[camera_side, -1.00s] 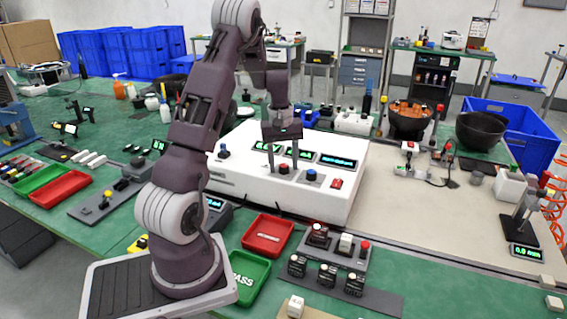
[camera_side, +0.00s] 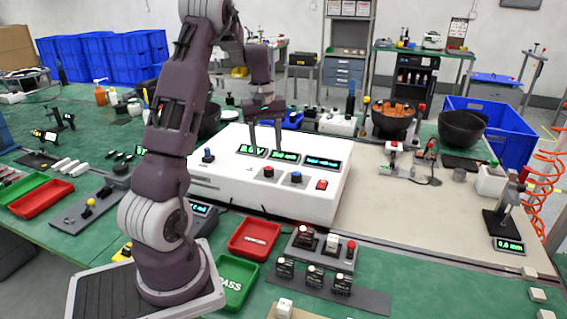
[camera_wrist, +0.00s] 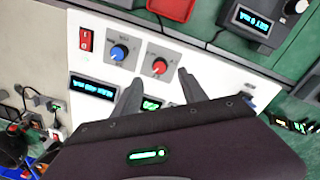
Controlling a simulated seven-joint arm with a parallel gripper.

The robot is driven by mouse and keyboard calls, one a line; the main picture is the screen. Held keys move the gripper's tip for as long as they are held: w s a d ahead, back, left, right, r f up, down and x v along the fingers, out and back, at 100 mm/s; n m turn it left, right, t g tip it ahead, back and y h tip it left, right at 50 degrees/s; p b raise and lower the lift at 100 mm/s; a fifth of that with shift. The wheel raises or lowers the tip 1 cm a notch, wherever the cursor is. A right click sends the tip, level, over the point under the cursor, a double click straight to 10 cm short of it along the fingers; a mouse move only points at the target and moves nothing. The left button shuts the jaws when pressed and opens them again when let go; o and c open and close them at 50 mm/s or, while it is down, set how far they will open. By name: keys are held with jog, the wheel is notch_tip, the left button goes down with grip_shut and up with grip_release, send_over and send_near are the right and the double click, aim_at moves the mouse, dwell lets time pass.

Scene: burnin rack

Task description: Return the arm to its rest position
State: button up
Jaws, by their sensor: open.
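My gripper (camera_side: 265,135) hangs over the back part of the white control box (camera_side: 215,180), fingers pointing down. Its two fingers are apart with nothing between them. In the wrist view my gripper (camera_wrist: 160,85) shows both fingers spread above the box's panel (camera_wrist: 200,65). That panel carries a red knob (camera_wrist: 159,67), a blue knob (camera_wrist: 119,52), a red rocker switch (camera_wrist: 86,40) and lit displays. In the side view the fingertips are close to the displays; I cannot tell the exact height over them.
A red tray (camera_side: 235,250) and a green PASS tray (camera_side: 222,298) lie in front of the box. A row of small relay-like parts (camera_side: 314,276) sits on a grey plate. A black bowl (camera_side: 462,130) and blue crate (camera_side: 510,145) stand right. Space above the box is open.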

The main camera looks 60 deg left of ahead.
jog(key=s+d+r+m+t, duration=0.15)
jog(key=d+r+m, duration=0.35)
jog(key=d, duration=0.7)
jog(key=s+d+r+m+t, duration=0.1)
jog(key=s+d+r+m, duration=0.15)
jog(key=d+r, duration=0.7)
jog(key=s+d+f+m+t, duration=0.2)
jog(key=s+d+f+m, duration=0.1)
jog(key=s+d+m, duration=0.5)
jog(key=s+d, duration=0.3)
jog(key=d, duration=0.1)
jog(key=shift+s+d+f, duration=0.15)
jog(key=shift+d+f, duration=0.05)
jog(key=shift+d, duration=0.05)
